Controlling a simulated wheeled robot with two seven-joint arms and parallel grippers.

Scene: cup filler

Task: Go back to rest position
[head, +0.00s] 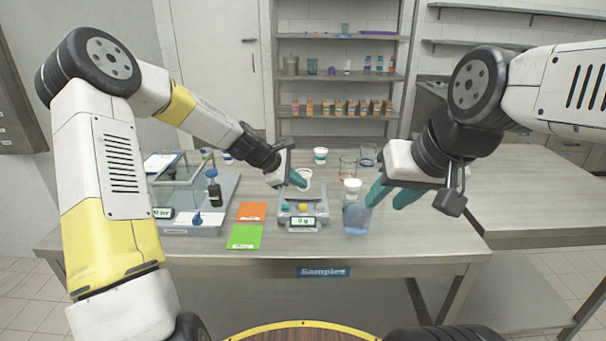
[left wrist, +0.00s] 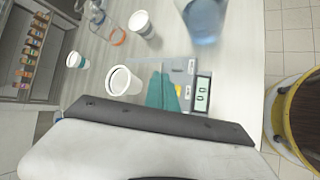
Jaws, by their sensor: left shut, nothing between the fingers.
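My left gripper (head: 299,180) has teal fingers held together, with nothing between them. It is above the small scale (head: 303,212), whose display reads 0 g, and beside a white cup (head: 307,175). In the left wrist view the shut fingers (left wrist: 162,92) overlap the scale, and the white cup (left wrist: 124,82) stands apart from them. My right gripper (head: 391,196) has its teal fingers spread, with nothing visible between them. Its left finger overlaps a beaker of bluish liquid (head: 356,219) in the picture; whether they touch I cannot tell.
A glass-sided balance (head: 180,190) and a dark bottle (head: 215,190) stand at the left. Orange (head: 252,211) and green (head: 244,237) sheets lie in front. White cups (head: 320,155) and glass beakers (head: 347,166) stand behind. The table's right part (head: 510,205) is clear.

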